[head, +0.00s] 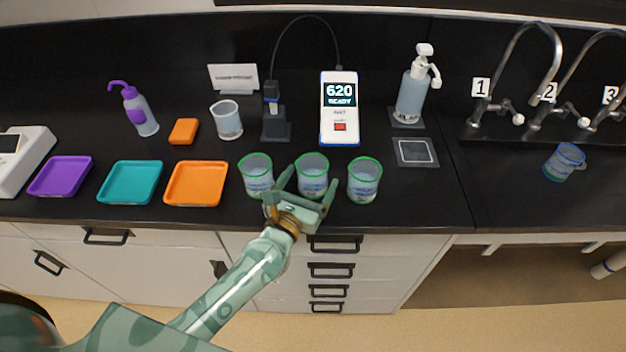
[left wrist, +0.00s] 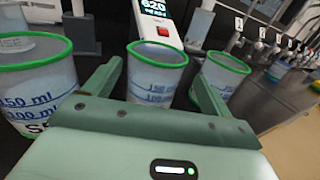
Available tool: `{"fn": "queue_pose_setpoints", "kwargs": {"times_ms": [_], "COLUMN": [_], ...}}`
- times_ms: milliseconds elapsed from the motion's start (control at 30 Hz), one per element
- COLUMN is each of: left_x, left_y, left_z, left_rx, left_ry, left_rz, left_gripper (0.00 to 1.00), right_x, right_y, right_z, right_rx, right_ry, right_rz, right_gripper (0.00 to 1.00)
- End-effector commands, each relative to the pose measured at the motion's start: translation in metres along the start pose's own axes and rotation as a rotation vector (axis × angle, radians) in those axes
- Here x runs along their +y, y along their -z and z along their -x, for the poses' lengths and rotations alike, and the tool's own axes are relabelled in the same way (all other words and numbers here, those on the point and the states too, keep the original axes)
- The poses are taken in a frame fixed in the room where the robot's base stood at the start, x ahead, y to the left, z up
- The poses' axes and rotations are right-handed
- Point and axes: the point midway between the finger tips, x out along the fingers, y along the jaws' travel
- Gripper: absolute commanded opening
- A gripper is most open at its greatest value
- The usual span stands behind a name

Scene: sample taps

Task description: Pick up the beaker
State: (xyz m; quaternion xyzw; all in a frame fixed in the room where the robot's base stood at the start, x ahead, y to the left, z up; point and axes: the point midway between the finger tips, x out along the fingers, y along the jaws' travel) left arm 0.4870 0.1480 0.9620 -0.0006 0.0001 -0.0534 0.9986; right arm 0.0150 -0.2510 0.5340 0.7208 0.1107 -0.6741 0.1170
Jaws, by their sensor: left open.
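Three clear beakers with green rims stand in a row near the counter's front edge: a left one (head: 257,176), a middle one (head: 312,172) and a right one (head: 364,180). A beaker with a blue rim (head: 563,163) is by the taps at the right. My left gripper (head: 308,182) is open at the middle beaker. In the left wrist view the middle beaker (left wrist: 155,75) shows between and beyond the open fingers (left wrist: 155,88). I cannot tell whether the fingers touch it. My right gripper is not in view.
A meter reading 620 READY (head: 340,115) stands behind the beakers. Purple (head: 60,177), teal (head: 130,182) and orange (head: 196,184) trays lie at the left. A plain cup (head: 227,120) and a pump bottle (head: 413,92) stand farther back.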

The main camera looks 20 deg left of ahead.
Motion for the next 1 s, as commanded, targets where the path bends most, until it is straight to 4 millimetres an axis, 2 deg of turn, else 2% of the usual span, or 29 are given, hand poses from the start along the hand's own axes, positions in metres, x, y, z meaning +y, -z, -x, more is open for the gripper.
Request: {"fn": "queue_pose_setpoints", "kwargs": {"times_ms": [333, 633, 800, 833, 1000], "left_x": [0.005, 0.005, 0.005, 0.005, 0.005], "left_y": [0.003, 0.003, 0.003, 0.003, 0.003], "left_z": [-0.047, -0.054, -0.053, -0.053, -0.053], "left_rx": [-0.001, 0.000, 0.000, 0.000, 0.000], "left_ry": [-0.001, 0.000, 0.000, 0.000, 0.000], "left_rz": [0.000, -0.001, -0.001, -0.001, -0.001], "left_gripper": [0.84, 0.84, 0.37, 0.33, 0.33], "right_x": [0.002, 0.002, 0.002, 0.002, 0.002], "right_y": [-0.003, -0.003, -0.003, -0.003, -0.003], "right_z": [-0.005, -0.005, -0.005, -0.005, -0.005], "right_rx": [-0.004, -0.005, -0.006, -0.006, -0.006], "right_ry": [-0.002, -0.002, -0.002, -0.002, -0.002], "right_rz": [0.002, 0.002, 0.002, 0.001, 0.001], "right_gripper": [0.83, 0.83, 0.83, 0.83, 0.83]}}
